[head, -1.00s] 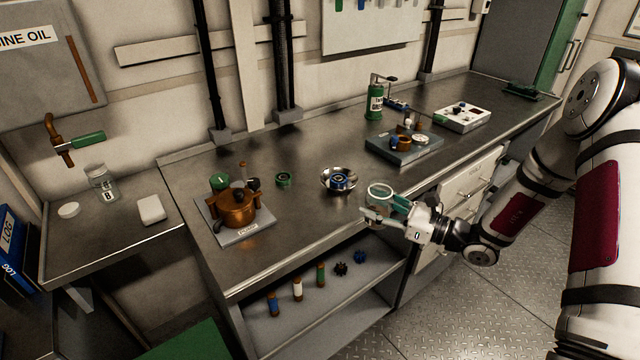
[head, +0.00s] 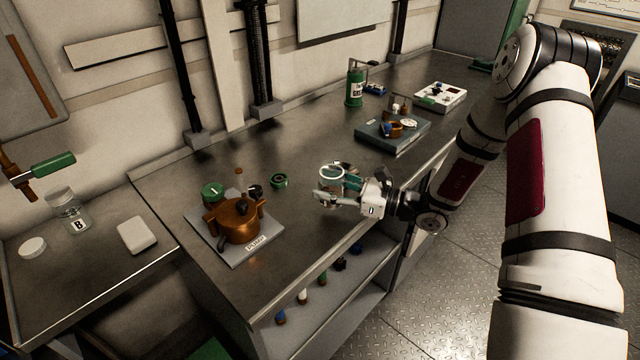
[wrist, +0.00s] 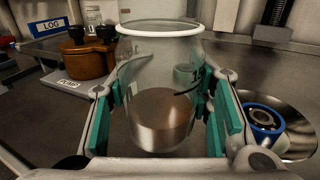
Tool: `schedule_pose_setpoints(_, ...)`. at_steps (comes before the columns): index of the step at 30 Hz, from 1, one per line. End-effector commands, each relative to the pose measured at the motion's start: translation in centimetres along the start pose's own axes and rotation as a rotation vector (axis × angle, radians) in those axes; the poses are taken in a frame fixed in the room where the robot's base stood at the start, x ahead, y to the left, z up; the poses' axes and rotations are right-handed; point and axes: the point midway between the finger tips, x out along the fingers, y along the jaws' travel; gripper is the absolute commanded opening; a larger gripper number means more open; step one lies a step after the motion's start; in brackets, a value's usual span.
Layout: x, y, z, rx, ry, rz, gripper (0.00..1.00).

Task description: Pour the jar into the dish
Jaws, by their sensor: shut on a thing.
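My gripper (head: 335,190) is shut on a clear glass jar (wrist: 160,85), one green-padded finger on each side. The jar is upright, with a pale rim and a dark mark on its side. Its lower part looks brownish; I cannot tell contents from what shows through. The jar also shows in the head view (head: 330,174), above the bench. The shiny metal dish (wrist: 297,112) is right of the jar in the wrist view, beyond the right finger. A blue ring-shaped part (wrist: 262,120) lies in it. In the head view the jar and gripper largely cover the dish.
A dark tray with small parts (head: 385,138) and a green can (head: 355,86) stand farther back. A jar marked B (head: 67,212) is on the side table.

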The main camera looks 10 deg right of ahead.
Motion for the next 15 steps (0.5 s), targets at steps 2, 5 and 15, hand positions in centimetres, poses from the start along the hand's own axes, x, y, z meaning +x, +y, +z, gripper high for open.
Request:
schedule_pose_setpoints(2,0.0,0.0,0.0,0.000,0.000,0.000,0.11)
schedule_pose_setpoints(5,0.0,0.0,0.0,0.000,-0.001,0.000,0.11)
schedule_pose_setpoints(15,0.1,-0.9,-1.1,0.181,0.022,-0.002,0.11)
